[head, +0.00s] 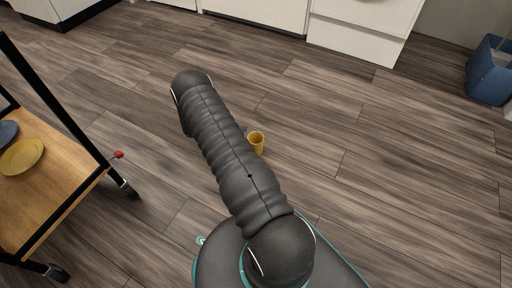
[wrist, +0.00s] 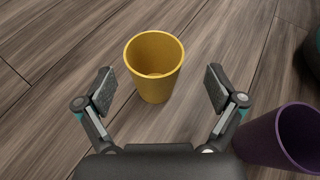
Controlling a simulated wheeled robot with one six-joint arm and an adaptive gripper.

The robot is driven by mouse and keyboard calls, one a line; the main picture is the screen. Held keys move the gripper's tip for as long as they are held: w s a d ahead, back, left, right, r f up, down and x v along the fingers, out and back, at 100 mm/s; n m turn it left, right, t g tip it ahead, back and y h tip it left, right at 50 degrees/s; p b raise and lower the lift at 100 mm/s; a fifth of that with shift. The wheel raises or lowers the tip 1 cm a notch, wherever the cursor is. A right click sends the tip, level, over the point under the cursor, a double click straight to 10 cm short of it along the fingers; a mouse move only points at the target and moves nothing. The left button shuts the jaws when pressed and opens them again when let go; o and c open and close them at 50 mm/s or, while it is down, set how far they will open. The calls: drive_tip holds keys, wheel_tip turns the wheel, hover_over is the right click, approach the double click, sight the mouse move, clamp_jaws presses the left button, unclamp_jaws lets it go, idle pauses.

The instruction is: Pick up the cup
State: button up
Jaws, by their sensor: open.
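A yellow cup (wrist: 154,84) stands upright on the wooden floor in the wrist view, its open mouth facing up. It also shows in the head view (head: 257,143), partly covered by my arm. My gripper (wrist: 160,86) is open, one finger to the left of the yellow cup and one to the right, with a gap on each side. A purple cup (wrist: 284,140) shows at the lower right of the wrist view, beside the right finger. In the head view my arm hides the gripper and the purple cup.
A wooden cart (head: 62,172) on black wheels stands at the left, with a yellow plate (head: 22,156) and a blue plate (head: 6,132) on it. White cabinets (head: 362,30) line the back. A blue bin (head: 490,72) is at the far right. The floor right of my arm is clear.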

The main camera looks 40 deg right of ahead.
sight(256, 138)
drive_tip(key=shift+w+x, duration=0.15)
drive_tip(key=shift+x, duration=1.15)
drive_tip(key=shift+w+x, duration=0.15)
drive_tip(key=shift+x, duration=1.1)
drive_tip(key=shift+d, duration=0.2)
drive_tip(key=c, duration=1.7)
